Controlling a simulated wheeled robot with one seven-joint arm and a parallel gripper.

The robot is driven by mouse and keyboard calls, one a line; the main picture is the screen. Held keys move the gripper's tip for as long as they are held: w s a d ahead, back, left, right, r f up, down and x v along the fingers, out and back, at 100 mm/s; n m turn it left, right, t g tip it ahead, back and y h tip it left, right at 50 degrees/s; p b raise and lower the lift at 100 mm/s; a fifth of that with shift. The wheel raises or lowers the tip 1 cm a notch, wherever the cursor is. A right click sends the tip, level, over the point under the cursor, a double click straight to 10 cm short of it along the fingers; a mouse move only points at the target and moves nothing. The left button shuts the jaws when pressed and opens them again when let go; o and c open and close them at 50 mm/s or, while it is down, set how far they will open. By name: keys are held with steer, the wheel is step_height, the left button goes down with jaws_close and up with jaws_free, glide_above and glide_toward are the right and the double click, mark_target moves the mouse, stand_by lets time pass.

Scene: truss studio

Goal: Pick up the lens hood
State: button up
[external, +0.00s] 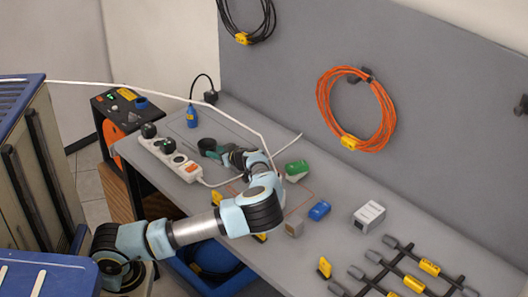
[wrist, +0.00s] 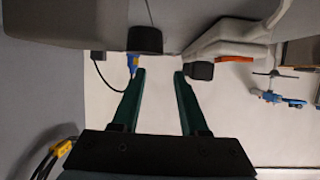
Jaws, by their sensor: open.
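The lens hood is a short black cylinder (external: 207,144) standing on the grey workbench, left of the bench's middle in the external view. It also shows in the wrist view (wrist: 145,39), past the fingertips and closer to the left finger. My gripper (external: 212,154) has green fingers and reaches along the bench top, right by the hood in the external view. In the wrist view my gripper (wrist: 160,73) is open, with nothing between its fingers. The gap between fingers and hood is hard to judge.
A white power strip (external: 178,166) with black plugs lies left of my gripper; its plug (wrist: 199,71) appears near the right finger. A blue connector (external: 192,117) stands behind. A green block (external: 297,168), blue block (external: 319,211) and white box (external: 369,216) lie right.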

steer(key=p+x, duration=0.1)
steer(key=x, duration=0.3)
steer(key=shift+w+a, duration=0.2)
steer(key=p+x, duration=0.3)
steer(key=x, duration=0.2)
steer(key=shift+s, duration=0.1)
steer(key=shift+w+a+f, duration=0.2)
steer(key=shift+w, duration=0.05)
jaws_close()
